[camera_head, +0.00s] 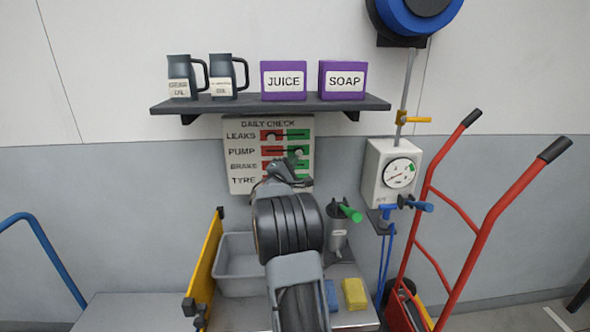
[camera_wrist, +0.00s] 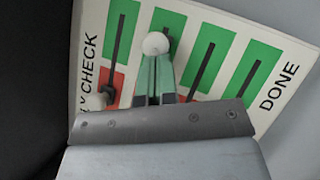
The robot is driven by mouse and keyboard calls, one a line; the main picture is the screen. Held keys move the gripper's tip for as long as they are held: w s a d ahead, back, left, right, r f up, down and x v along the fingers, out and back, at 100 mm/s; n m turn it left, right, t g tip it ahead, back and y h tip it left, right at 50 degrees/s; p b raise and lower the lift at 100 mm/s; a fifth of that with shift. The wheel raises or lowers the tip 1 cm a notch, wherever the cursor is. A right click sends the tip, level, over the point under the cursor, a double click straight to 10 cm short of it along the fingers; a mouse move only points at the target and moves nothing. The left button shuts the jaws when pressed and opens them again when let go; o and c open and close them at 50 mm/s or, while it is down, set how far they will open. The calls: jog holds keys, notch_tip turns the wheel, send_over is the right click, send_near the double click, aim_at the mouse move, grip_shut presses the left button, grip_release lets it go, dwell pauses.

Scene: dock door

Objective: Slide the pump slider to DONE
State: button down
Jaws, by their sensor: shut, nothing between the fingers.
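The daily check board (camera_head: 240,185) hangs on the wall under the shelf, with rows of red and green slots. It fills the wrist view (camera_wrist: 265,125), turned sideways, with the word DONE at the right. The white pump slider knob (camera_wrist: 155,44) is on the green part of its slot; a short bit of slot shows beyond it. It also shows in the head view (camera_head: 298,153). My gripper (camera_wrist: 154,80) is shut and empty, its fingertips right at the red-side edge of this knob; contact is unclear. It reaches up to the board in the head view (camera_head: 290,165).
The leaks knob (camera_wrist: 97,100) sits on red beside my fingers. My gripper hides the lower slots' red ends. Above is a shelf (camera_head: 240,104) with jugs and purple boxes. A gauge box (camera_head: 379,165) and red hand truck (camera_head: 474,245) stand right; a grey bin (camera_head: 238,285) is below.

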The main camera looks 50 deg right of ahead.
dwell(0.3)
jog(key=w+b+v, duration=0.1)
jog(key=b+v, duration=0.2)
jog(key=v, duration=0.3)
jog(key=w+f+b+v, duration=0.1)
jog(key=b+v, duration=0.1)
jog(key=v, duration=0.5)
jog(key=shift+w+a+b, duration=0.2)
jog(key=shift+w+b, duration=0.15)
jog(key=shift+b, duration=0.05)
jog(key=shift+d, duration=0.1)
